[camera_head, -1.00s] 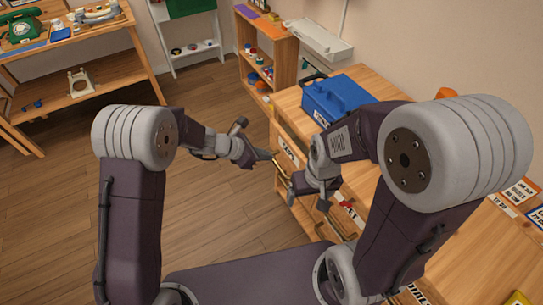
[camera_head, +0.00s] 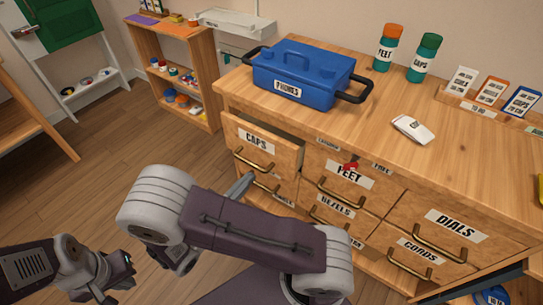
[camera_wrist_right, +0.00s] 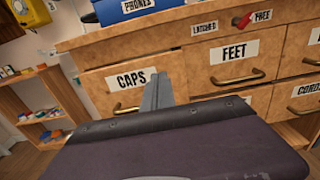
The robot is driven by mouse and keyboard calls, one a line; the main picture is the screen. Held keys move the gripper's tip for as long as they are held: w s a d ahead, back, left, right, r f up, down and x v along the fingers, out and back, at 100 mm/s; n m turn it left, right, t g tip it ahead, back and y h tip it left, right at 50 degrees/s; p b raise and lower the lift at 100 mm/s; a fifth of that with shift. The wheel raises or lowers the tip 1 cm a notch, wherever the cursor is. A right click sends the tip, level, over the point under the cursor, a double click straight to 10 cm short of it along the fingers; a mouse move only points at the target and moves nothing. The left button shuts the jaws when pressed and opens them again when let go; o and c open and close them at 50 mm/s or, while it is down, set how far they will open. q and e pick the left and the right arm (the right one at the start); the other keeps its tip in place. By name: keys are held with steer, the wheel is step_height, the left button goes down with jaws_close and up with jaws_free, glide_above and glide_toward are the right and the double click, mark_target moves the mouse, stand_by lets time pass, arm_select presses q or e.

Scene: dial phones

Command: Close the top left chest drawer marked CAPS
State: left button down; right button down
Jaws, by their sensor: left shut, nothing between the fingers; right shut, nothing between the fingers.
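The CAPS drawer (camera_head: 262,148) is at the top left of the wooden chest and stands partly out, with a dark gap behind its front's top edge. Its label and brass handle also show in the right wrist view (camera_wrist_right: 128,92). My right gripper (camera_head: 242,186) is shut and empty, in front of the lower part of the CAPS drawer; its arm hides some of the drawers below. In the right wrist view its fingers (camera_wrist_right: 157,92) overlap the drawer front right of the label; contact cannot be told. My left gripper (camera_head: 122,268) is shut and empty, low at the left, away from the chest.
A red latch knob (camera_head: 352,164) sits above the FEET drawer (camera_head: 345,180), between LATCHED and FREE labels. A blue PHONES box (camera_head: 300,78) and bottles (camera_head: 424,58) stand on the chest. A small shelf (camera_head: 172,75) stands left of it. Floor at left is clear.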

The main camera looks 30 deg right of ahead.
mark_target(280, 143)
steer(key=b+x, duration=0.4)
steer(key=x, duration=0.9)
steer(key=shift+d, duration=0.3)
steer(key=shift+w+d, duration=0.1)
steer(key=shift+r, duration=0.1)
